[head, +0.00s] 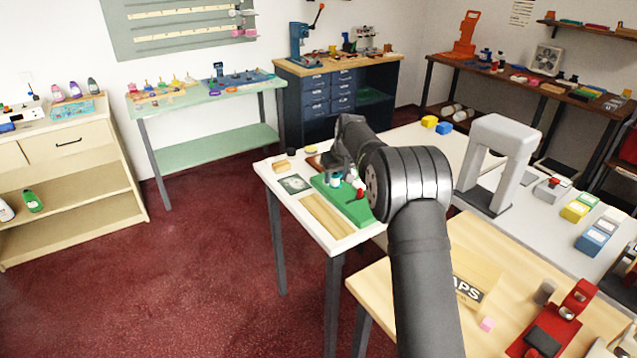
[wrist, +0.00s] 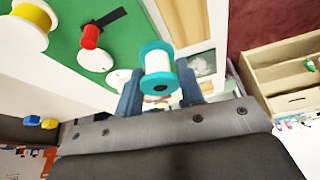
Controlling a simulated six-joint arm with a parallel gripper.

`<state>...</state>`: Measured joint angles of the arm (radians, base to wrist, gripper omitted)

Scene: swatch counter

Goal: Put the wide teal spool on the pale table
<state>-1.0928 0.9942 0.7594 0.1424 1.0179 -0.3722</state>
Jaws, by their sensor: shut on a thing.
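The wide teal spool (wrist: 157,75), with teal flanges and a white middle, is between the two fingers of my gripper (wrist: 158,90) in the wrist view. My gripper is shut on it. In the head view my gripper (head: 338,170) is over the near-left end of the white, pale-topped table (head: 268,174), by the green mat (head: 355,209). A small teal and white part of the spool (head: 336,181) shows there, mostly hidden by my arm. I cannot tell whether the spool touches anything below.
A picture card (head: 295,184) and a wooden panel (head: 327,215) lie nearby. A grey arch (head: 505,150) stands farther right. A light mint table (head: 215,100) is behind left, across red floor.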

